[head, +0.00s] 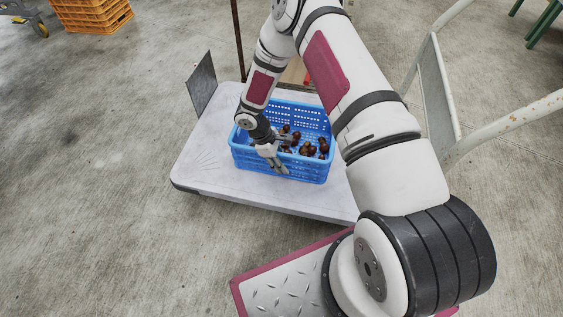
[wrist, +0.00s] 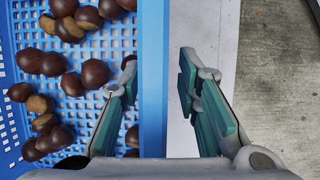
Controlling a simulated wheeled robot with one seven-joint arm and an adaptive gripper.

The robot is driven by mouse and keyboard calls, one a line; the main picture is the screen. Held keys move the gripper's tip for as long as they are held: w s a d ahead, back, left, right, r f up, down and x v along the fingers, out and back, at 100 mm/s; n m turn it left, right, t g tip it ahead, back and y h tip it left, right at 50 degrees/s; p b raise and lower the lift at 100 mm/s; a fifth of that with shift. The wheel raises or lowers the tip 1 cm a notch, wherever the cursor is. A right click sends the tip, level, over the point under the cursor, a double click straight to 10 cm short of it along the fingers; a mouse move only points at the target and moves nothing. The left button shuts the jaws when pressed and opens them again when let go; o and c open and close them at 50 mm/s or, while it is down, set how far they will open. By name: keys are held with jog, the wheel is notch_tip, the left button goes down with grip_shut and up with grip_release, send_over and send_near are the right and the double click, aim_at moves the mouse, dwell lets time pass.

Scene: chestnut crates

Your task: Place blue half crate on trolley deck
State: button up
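The blue half crate (head: 312,172) holds several brown chestnuts and sits upright on the pale trolley deck (head: 215,160). My gripper (head: 275,163) is at the crate's near wall. In the wrist view, my gripper (wrist: 157,75) straddles the crate's blue rim (wrist: 153,30). One finger is inside above the chestnuts and the other is outside over the deck (wrist: 206,30). Gaps show between both fingers and the wall, so the gripper is open. My arm hides part of the crate's right side in the head view.
A dark upright plate (head: 202,82) stands at the deck's left edge. A white tubular frame (head: 440,95) stands to the right. Orange crates (head: 92,15) are stacked at the far left. Open concrete floor lies left of the trolley.

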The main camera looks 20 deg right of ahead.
jog(key=p+v, duration=0.3)
jog(key=v, duration=0.9)
jog(key=shift+d+r+p, duration=0.1)
jog(key=shift+p, duration=0.3)
jog(key=shift+w+r, duration=0.1)
jog(key=shift+r, duration=0.25)
jog(key=s+d+r+m, duration=0.2)
jog(key=s+r, duration=0.1)
jog(key=r, duration=0.8)
jog(key=s+d+r+m, duration=0.2)
jog(key=s+r, duration=0.2)
jog(key=r, duration=0.6)
jog(key=s+d+r+m, duration=0.1)
jog(key=s+r+m, duration=0.15)
jog(key=r, duration=0.85)
jog(key=s+r+m+t+y, duration=0.1)
jog(key=s+r, duration=0.3)
jog(key=s, duration=0.3)
jog(key=s+r+m, duration=0.2)
jog(key=s+r, duration=0.2)
jog(key=s, duration=0.3)
jog(key=s+a+m+t+y, duration=0.1)
jog(key=s+a+y, duration=0.2)
jog(key=s, duration=1)
jog(key=shift+a+r+t, duration=0.3)
jog(key=shift+a+r, duration=0.05)
jog(key=shift+a, duration=0.15)
